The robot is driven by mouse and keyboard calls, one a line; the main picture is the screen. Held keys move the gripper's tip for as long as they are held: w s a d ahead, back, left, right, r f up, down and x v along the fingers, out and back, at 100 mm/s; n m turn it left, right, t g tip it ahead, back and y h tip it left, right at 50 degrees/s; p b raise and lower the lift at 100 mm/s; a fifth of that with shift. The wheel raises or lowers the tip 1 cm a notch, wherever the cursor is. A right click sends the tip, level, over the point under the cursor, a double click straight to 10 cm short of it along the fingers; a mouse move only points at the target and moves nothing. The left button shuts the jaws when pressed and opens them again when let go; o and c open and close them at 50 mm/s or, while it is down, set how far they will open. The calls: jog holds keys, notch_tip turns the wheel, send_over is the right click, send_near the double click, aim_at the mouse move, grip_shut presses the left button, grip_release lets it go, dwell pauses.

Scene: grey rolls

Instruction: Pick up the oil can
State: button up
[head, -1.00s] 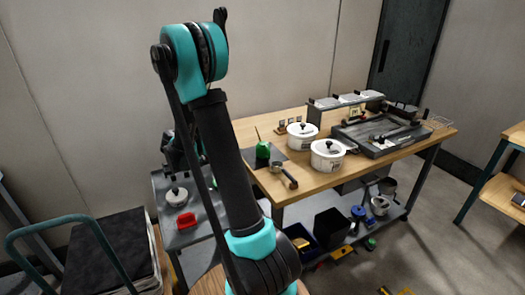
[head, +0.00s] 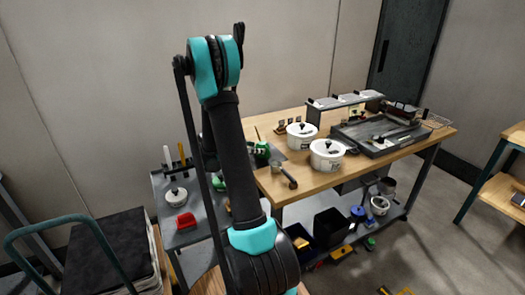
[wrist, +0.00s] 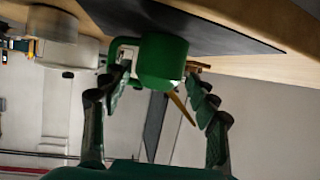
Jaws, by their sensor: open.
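The green oil can (head: 262,152) stands on the dark mat at the left part of the wooden workbench, partly hidden by my arm in the head view. In the wrist view the oil can (wrist: 163,58) appears upside down, with a loop handle on its left and a thin brownish spout. My gripper (wrist: 160,80) is open. Its two fingers lie on either side of the can in the wrist view, with gaps showing. I cannot tell how deep the can is between them.
Two white lidded pots (head: 327,154) stand right of the can. A dark-handled ladle (head: 286,176) lies in front of it. A grey tray (head: 380,135) is further right.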

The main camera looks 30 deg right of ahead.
jog(key=x, duration=0.4)
jog(key=shift+d+f, duration=0.15)
jog(key=shift+d, duration=0.05)
jog(key=c, duration=0.7)
jog(key=shift+c, duration=0.2)
